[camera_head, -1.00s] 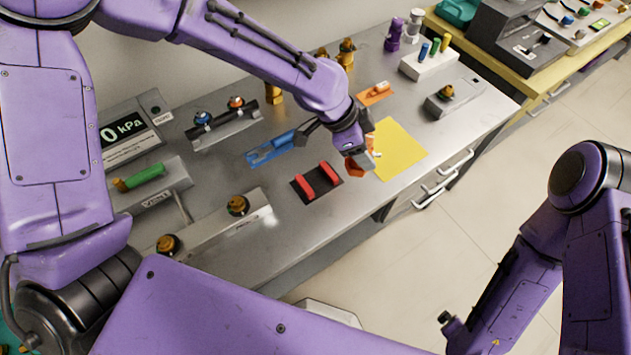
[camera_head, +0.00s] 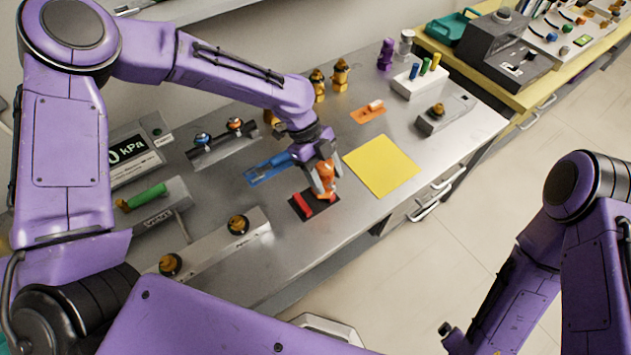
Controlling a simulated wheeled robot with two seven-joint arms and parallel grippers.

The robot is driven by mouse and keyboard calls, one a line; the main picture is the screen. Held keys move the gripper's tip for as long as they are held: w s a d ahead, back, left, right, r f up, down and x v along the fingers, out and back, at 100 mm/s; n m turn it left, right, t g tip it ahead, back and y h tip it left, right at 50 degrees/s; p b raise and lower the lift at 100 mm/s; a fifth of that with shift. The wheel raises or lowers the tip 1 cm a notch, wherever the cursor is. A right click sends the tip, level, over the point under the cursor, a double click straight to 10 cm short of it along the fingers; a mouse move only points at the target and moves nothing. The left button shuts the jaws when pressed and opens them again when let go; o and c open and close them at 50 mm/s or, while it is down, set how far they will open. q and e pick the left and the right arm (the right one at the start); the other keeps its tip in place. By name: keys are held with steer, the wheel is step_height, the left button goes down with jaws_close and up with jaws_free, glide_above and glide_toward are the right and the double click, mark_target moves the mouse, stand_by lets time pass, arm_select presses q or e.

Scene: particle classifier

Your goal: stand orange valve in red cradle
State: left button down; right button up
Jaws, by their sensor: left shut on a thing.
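The orange valve (camera_head: 325,180) is held in my left gripper (camera_head: 321,165), roughly upright. The gripper is shut on it from above. The red cradle (camera_head: 302,207) is a pair of red bars on a black base on the grey bench. The valve is at the right part of the cradle and, with the gripper, hides much of the right bar. I cannot tell whether the valve touches the cradle or hangs just above it. My right arm shows at the right, but its gripper is not in view.
A yellow mat (camera_head: 381,166) lies bare to the right of the cradle. A blue tray (camera_head: 268,172) with a blue part lies behind left. An orange plate (camera_head: 368,111) lies further back. A grey block with brown knobs (camera_head: 213,246) stands front left.

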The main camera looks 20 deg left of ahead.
arm_select(q)
steer(key=shift+a+f, duration=0.65)
steer(key=shift+f, duration=0.2)
steer(key=f+p, duration=0.2)
steer(key=f, duration=0.1)
steer(key=shift+s+a+f, duration=0.2)
steer(key=shift+a, duration=0.2)
steer(key=shift+f, duration=0.35)
steer(key=shift+w, duration=0.1)
steer(key=shift+f, duration=0.15)
steer(key=shift+c, duration=1.9)
jaws_free()
